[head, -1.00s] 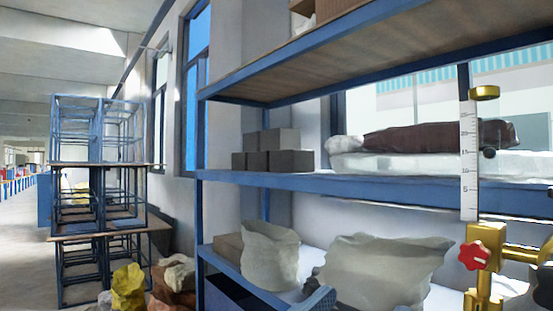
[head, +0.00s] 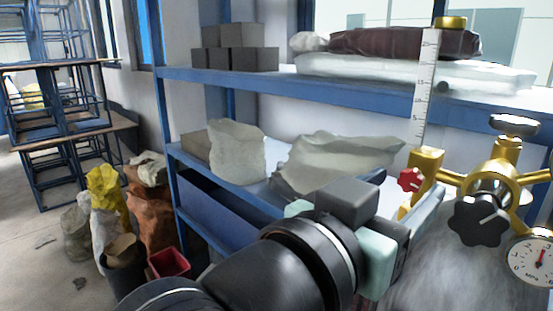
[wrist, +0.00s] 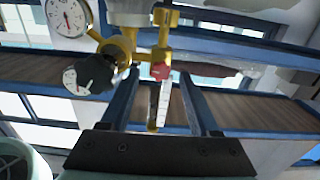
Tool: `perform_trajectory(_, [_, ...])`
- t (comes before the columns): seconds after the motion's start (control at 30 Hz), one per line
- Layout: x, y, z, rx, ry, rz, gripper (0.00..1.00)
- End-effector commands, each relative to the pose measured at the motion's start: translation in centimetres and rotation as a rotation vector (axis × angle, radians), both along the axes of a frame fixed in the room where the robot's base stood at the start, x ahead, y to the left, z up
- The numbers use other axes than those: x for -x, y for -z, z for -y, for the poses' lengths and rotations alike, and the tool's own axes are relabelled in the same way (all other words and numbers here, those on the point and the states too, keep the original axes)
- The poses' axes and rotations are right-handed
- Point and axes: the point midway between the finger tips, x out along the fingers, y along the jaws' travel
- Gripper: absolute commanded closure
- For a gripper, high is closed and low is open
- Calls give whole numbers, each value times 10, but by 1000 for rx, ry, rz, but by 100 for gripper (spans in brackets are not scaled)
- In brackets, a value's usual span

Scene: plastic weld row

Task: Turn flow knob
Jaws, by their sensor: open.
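The red knob (head: 411,180) sits on the brass body at the foot of a clear flow tube (head: 425,90) with a printed scale and a brass cap. My gripper (head: 413,187) is open, its two blue fingers pointing toward the red knob. In the wrist view, which looks upside down, the red knob (wrist: 160,72) shows between the tips of my open gripper (wrist: 159,76). The fingers appear apart from it; I cannot tell the exact depth gap. A larger black knob (head: 478,220) with a white mark sits on the brass regulator to the right.
A pressure gauge (head: 538,260) and a grey cylinder (head: 440,270) stand close at the right. A blue shelf (head: 330,84) with grey blocks (head: 235,55) and sacks is behind. Sacks and buckets (head: 130,260) stand on the floor at left.

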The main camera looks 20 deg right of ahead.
Motion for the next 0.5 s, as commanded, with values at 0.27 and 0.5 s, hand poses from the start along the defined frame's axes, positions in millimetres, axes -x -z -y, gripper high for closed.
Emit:
perform_trajectory(0.27, [-8,0,18,0,-1,-1,38])
perform_trajectory(0.5, [-8,0,18,1,-2,0,38])
